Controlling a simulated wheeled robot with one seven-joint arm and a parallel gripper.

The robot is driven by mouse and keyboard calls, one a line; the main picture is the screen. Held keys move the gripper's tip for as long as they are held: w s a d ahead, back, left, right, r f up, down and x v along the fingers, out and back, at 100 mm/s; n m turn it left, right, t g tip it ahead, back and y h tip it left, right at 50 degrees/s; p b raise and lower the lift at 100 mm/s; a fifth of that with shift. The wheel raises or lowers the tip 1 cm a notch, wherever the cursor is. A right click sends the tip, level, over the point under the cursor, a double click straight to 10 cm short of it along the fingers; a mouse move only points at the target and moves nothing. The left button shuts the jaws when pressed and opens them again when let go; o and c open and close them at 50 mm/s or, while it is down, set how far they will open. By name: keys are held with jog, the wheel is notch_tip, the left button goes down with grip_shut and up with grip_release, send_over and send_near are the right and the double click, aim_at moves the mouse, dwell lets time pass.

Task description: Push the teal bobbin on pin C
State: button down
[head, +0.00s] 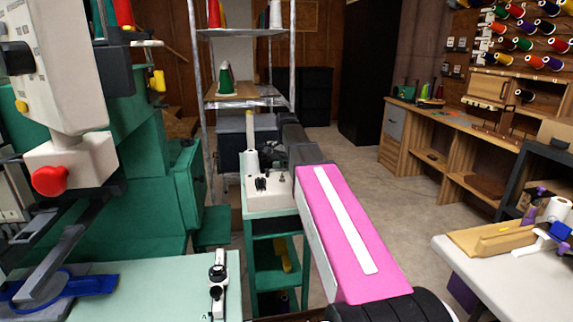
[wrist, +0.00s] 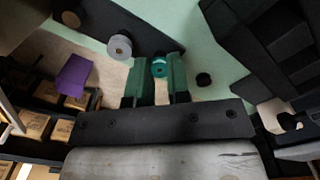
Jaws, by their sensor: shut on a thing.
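In the wrist view the teal bobbin (wrist: 159,67) sits between the green fingertips of my gripper (wrist: 158,84), which is shut on it. A dark strip (wrist: 120,18) runs behind the fingertips, with a grey bobbin (wrist: 119,46) on it, left of the teal one. I cannot tell whether the teal bobbin touches the strip. I cannot make out the letter C or pin C in either view. In the head view my own pink arm segment covers the middle, and I cannot make out the gripper or the teal bobbin there.
The wrist view also shows a purple block (wrist: 73,75), a small black round piece (wrist: 203,79) and cardboard boxes (wrist: 62,131). In the head view a green machine (head: 150,170) stands left, a wire shelf (head: 240,100) behind, a white table (head: 500,270) right. Open floor (head: 350,160) lies between.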

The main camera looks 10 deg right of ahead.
jog(key=c, duration=1)
grip_release()
jog(key=shift+r, duration=0.1)
